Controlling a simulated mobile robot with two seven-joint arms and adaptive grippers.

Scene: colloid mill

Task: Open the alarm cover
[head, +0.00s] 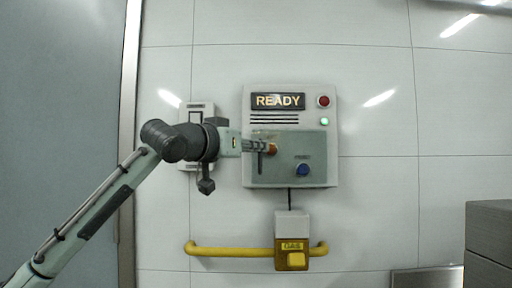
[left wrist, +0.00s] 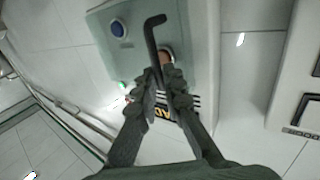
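The alarm box (head: 318,118) is a pale wall panel with a READY display. A see-through greenish cover (head: 282,172) lies over its lower half, and it also shows in the left wrist view (left wrist: 140,40). A dark bent handle (head: 260,164) is at the cover's left part, and shows as a hooked bar in the left wrist view (left wrist: 152,40). My left gripper (head: 264,147) reaches it from the left; its fingers (left wrist: 165,83) are drawn together with the handle between them. The cover looks flat against the box. My right gripper is not in view.
Behind the cover are an orange-brown button (head: 272,148) and a blue button (head: 303,169). Red (head: 323,101) and green (head: 324,121) lamps sit upper right. A yellow rail (head: 225,251) with a boxed unit (head: 292,225) is below. Grey boxes (head: 490,235) stand lower right.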

